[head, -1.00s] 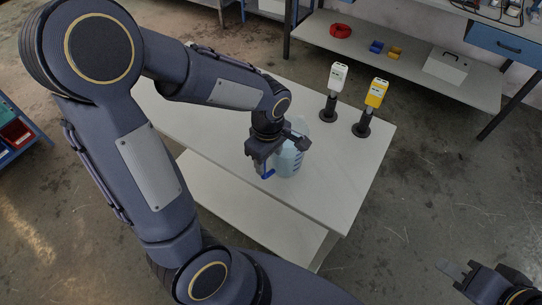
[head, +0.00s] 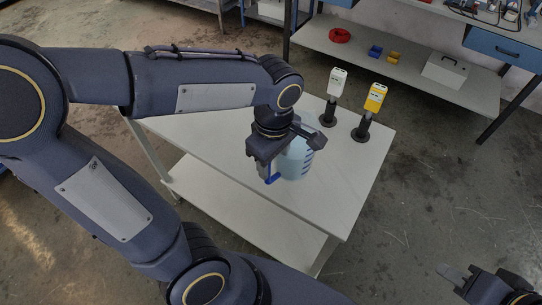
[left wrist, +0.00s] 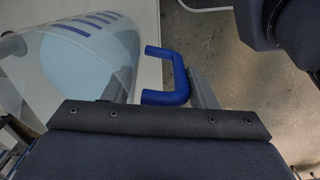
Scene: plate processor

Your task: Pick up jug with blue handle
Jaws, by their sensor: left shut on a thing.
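The jug (head: 297,160) is clear, with light-blue liquid, blue marks and a blue handle (head: 271,174). It is over the white table's front part in the head view and seems to be held above the top. My left gripper (head: 272,163) is shut on the blue handle and hides part of the jug. In the left wrist view the jug (left wrist: 75,75) fills the upper left, and its blue handle (left wrist: 181,78) sits at the fingers. My right gripper (head: 456,273) is at the lower right, away from the table, and its jaw state is unclear.
A white device (head: 337,82) and a yellow device (head: 375,97) stand on black stands at the table's (head: 355,185) back right. Behind is a shelf (head: 400,75) with a red ring, small bins and a grey box. The floor on the right is clear.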

